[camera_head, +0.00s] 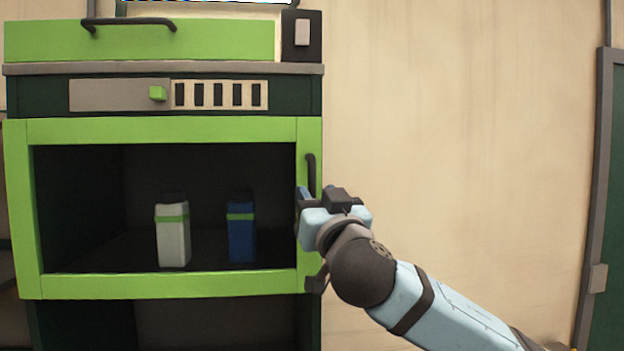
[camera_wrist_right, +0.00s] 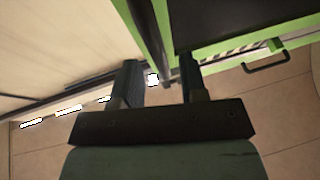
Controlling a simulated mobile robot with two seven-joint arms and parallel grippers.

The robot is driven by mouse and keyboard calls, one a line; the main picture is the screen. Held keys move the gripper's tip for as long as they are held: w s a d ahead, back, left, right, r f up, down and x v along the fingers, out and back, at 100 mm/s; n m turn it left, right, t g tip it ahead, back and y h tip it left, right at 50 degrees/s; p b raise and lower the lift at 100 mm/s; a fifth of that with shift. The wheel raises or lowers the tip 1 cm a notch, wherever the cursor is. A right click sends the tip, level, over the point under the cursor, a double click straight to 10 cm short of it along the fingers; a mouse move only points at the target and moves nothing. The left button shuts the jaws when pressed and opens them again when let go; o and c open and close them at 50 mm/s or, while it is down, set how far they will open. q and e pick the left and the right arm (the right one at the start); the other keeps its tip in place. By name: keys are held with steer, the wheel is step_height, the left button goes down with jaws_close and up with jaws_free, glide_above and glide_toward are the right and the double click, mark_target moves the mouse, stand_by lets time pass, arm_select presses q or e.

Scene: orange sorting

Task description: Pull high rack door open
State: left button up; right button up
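The rack door (camera_head: 170,130) has a light green frame around a dark pane or opening and looks closed. Its black vertical handle (camera_head: 311,174) is on the right side of the frame. My right gripper (camera_head: 304,196) is at the handle's lower end and hides part of it. In the right wrist view the fingers of this gripper (camera_wrist_right: 160,65) are apart, with the green door edge (camera_wrist_right: 152,35) beyond and between them. Whether a finger touches the handle cannot be told. My left gripper is not in view.
Behind the door front stand a white carton (camera_head: 173,238) and a blue carton (camera_head: 241,232). Above are a control panel (camera_head: 120,95) and a green lid with a black handle (camera_head: 128,22). The beige wall (camera_head: 460,130) on the right is clear.

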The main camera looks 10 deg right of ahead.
steer(key=shift+p+x, duration=0.3)
steer(key=shift+x, duration=1)
jaws_close()
